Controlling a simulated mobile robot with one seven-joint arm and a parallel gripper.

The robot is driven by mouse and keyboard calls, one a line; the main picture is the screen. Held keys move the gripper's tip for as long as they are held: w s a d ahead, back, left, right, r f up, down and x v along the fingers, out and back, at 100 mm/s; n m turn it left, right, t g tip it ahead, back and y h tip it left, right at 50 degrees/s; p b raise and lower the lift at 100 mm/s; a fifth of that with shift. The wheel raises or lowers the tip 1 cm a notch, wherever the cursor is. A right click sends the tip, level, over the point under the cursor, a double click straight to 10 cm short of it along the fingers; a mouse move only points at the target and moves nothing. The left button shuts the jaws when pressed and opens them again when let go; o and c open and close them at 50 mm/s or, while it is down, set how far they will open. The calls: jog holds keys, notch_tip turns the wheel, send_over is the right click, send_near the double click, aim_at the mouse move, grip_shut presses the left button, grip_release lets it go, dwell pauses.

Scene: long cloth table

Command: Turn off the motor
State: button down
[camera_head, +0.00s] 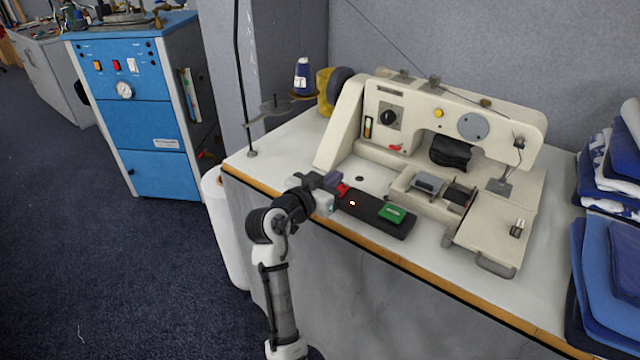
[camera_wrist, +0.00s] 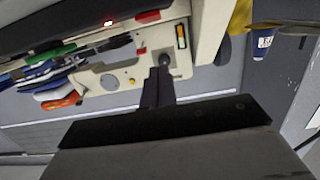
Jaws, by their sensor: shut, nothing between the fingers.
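A cream sewing machine (camera_head: 440,110) stands on the table. Its front has a black round knob (camera_head: 389,117) and a small coloured panel (camera_head: 367,127). A long dark box (camera_head: 372,212) with a green piece (camera_head: 392,214), a red piece and a small glowing light lies at the table's front edge. My gripper (camera_head: 334,180) is over the box's left end; whether they touch is unclear. In the wrist view, which looks upside down, my shut, empty gripper (camera_wrist: 164,72) overlaps the black knob (camera_wrist: 166,59). The panel (camera_wrist: 181,37) and the box's red light (camera_wrist: 108,22) show there too.
The table's brown front edge (camera_head: 470,295) runs below my arm. Folded blue cloths (camera_head: 610,260) are stacked at the right. A blue thread spool (camera_head: 302,75) stands behind, left of the machine. A blue cabinet (camera_head: 145,120) stands apart at the left, with open carpet before it.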

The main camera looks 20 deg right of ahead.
aim_at(338, 187)
jog(key=shift+x, duration=1.05)
notch_tip(338, 187, down, 3)
jog(key=shift+d+r+p, duration=0.15)
jog(key=shift+r+p, duration=0.1)
jog(key=shift+p, duration=0.1)
jog(key=shift+w+f, duration=0.1)
jog(key=shift+f, duration=0.65)
